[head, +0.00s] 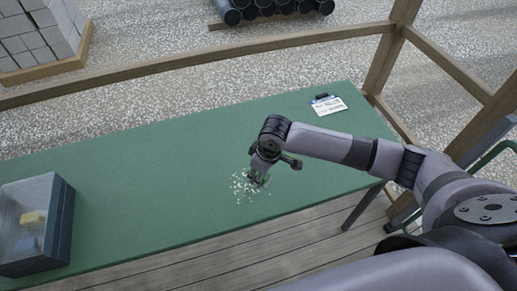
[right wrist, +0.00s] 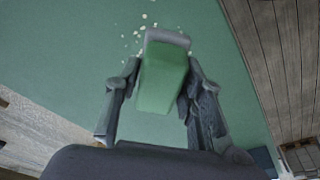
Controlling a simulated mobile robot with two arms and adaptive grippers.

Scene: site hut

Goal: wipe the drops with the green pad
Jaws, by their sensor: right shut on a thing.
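The green pad (right wrist: 162,85) sits between the fingers of my right gripper (right wrist: 160,100) in the right wrist view, with a grey end at its far side. My right gripper also shows in the head view (head: 258,180), shut on the pad and low over the green table; the pad is mostly hidden there. Pale drops (head: 243,188) are scattered on the table at and left of the gripper. In the right wrist view drops (right wrist: 144,17) lie just beyond the pad's far end. I cannot tell whether the pad touches the table. My left gripper is not in view.
The green table (head: 150,170) has wide bare room left of the drops. A clear-sided box (head: 60,235) with yellow and blue things inside stands at the left end. A clipboard (head: 328,105) lies at the back right. Wooden rails (head: 180,63) run behind.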

